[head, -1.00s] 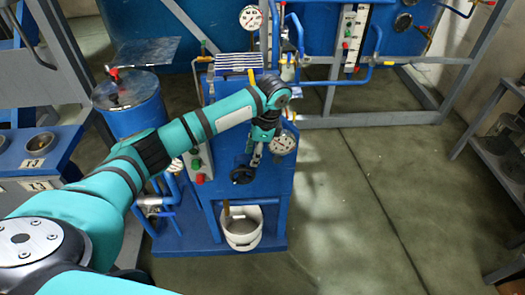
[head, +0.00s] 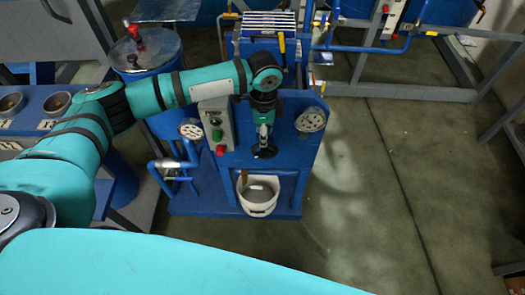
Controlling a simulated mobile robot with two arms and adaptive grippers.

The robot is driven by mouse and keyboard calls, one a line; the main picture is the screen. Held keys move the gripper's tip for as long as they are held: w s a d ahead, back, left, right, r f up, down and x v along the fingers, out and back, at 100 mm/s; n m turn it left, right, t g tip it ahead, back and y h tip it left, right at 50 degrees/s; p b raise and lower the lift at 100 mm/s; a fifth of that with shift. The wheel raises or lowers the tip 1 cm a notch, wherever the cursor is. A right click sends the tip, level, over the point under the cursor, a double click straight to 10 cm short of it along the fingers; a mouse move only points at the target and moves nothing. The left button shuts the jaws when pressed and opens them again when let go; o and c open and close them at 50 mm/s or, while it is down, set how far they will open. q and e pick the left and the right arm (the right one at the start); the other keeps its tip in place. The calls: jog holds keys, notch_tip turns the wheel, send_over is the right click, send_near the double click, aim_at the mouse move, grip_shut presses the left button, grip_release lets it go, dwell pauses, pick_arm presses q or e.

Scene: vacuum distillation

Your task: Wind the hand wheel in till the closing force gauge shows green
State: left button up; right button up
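The black hand wheel (head: 265,153) sits on the front of the blue machine (head: 285,165), below the middle of its panel. My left gripper (head: 263,140) reaches down from above, its fingertips at the wheel's upper part. I cannot tell whether they touch the wheel, or whether the fingers are open or shut. A round white gauge (head: 312,120) is to the right of the wheel, and another gauge (head: 191,129) is to the left. Their needles and any green zone are too small to read, and I cannot tell which one shows closing force. My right gripper is out of view.
A control box (head: 217,130) with green and red buttons is left of the wheel. A white bucket (head: 259,196) stands below it in the machine's opening. A blue drum (head: 150,58) is at the back left. The floor (head: 380,200) to the right is clear.

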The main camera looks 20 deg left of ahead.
aim_at(264, 153)
pick_arm(q)
notch_tip(264, 153, down, 9)
jog(key=shift+f, duration=0.15)
jog(key=shift+w+f, duration=0.1)
jog(key=shift+f, duration=0.25)
jog(key=c, duration=0.7)
grip_shut()
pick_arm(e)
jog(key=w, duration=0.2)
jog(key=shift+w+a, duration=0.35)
